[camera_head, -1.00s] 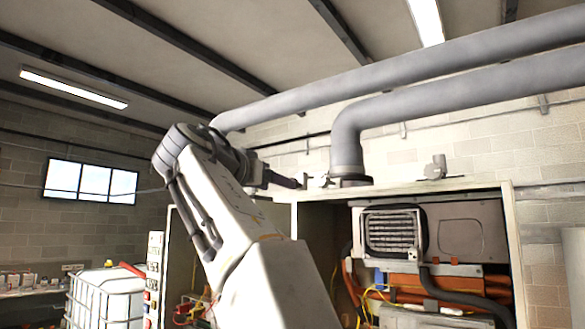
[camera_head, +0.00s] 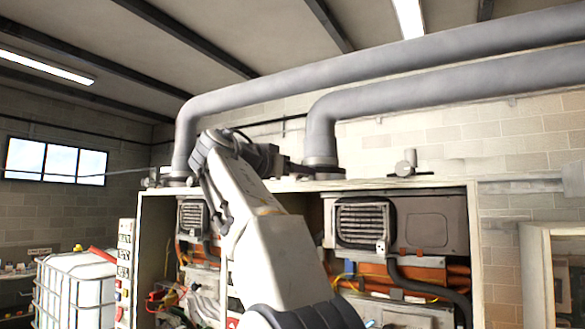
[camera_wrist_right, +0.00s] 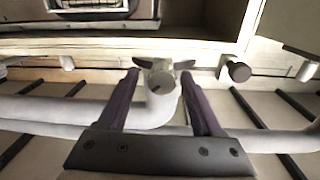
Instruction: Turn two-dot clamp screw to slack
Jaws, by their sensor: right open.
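No dots can be made out. In the head view my right arm reaches up from the bottom, and its gripper (camera_head: 300,168) lies by the base collar (camera_head: 321,161) of the right grey pipe, on top of the cabinet. The collar's near left side is hidden. My left gripper is not in view.
The open cabinet (camera_head: 470,250) below holds heater units (camera_head: 364,222) with orange pipes and hoses. Another grey pipe (camera_head: 186,140) rises at the left. A small fitting (camera_head: 405,164) stands on the cabinet top to the right. A white caged tank (camera_head: 75,290) stands lower left.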

